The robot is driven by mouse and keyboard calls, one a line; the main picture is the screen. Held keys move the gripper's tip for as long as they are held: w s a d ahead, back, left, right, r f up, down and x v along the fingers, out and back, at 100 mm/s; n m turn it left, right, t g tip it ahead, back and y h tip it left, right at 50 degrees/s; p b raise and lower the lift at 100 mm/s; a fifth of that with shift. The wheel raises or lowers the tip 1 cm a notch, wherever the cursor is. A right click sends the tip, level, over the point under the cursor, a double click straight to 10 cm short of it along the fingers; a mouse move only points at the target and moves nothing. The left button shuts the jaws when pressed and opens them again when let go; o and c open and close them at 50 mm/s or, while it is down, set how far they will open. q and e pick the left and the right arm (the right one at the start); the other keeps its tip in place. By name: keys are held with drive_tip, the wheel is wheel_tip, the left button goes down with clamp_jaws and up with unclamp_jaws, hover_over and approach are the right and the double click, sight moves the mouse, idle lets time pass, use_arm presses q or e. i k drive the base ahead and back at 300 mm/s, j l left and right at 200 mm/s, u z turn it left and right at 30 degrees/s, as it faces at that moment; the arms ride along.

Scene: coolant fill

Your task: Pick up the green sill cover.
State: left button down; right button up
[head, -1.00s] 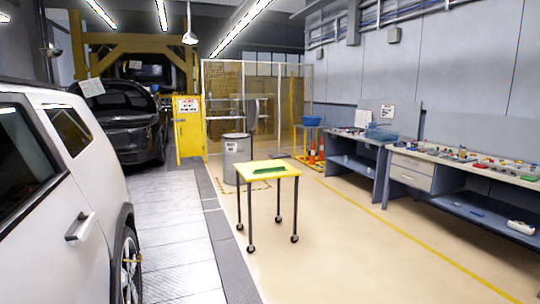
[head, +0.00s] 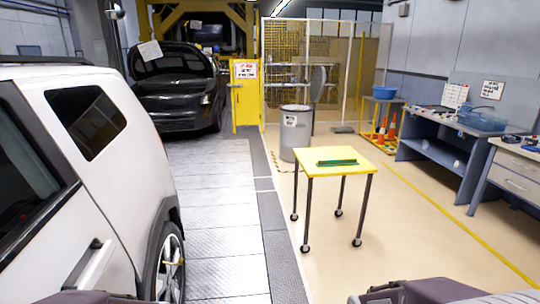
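The green sill cover (head: 337,162) is a thin green strip lying flat on a small yellow-topped cart (head: 312,153) with dark legs on casters. The cart stands on the beige floor ahead, slightly right of the middle. Parts of my arms show at the bottom edge of the head view, left and right, well short of the cart. My gripper fingers cannot be made out there. Nothing is seen touching the sill cover.
A white car (head: 101,160) fills the left side. A grey bin (head: 296,133) stands behind the cart. Workbenches (head: 430,153) line the right wall, with a blue tub (head: 384,92) and orange cones (head: 391,126) beyond. The floor in front of the cart is clear.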

sight(335, 163)
drive_tip(key=i+u, duration=0.1)
drive_tip(key=i, duration=1.05)
drive_tip(key=i+l, duration=0.1)
drive_tip(key=i, duration=1)
drive_tip(key=i+u, duration=0.15)
drive_tip(key=i, duration=1)
drive_tip(key=i+z, duration=0.15)
drive_tip(key=i, duration=0.4)
drive_tip(key=i+j+z, duration=0.15)
drive_tip(key=i, duration=0.4)
drive_tip(key=i+j+z, duration=0.1)
drive_tip(key=i, duration=0.45)
drive_tip(key=i+z, duration=0.25)
drive_tip(key=z, duration=0.2)
drive_tip(key=i+j+z, duration=0.1)
drive_tip(key=z, duration=0.3)
drive_tip(key=i+j+z, duration=0.25)
drive_tip(key=z, duration=0.2)
drive_tip(key=i+j+z, duration=0.25)
drive_tip(key=z, duration=0.2)
drive_tip(key=i+j+z, duration=0.15)
drive_tip(key=j+z, duration=0.3)
drive_tip(key=i+j+z, duration=0.1)
drive_tip(key=z, duration=0.3)
drive_tip(key=i+j+z, duration=0.1)
drive_tip(key=j+z, duration=0.15)
drive_tip(key=j, duration=0.15)
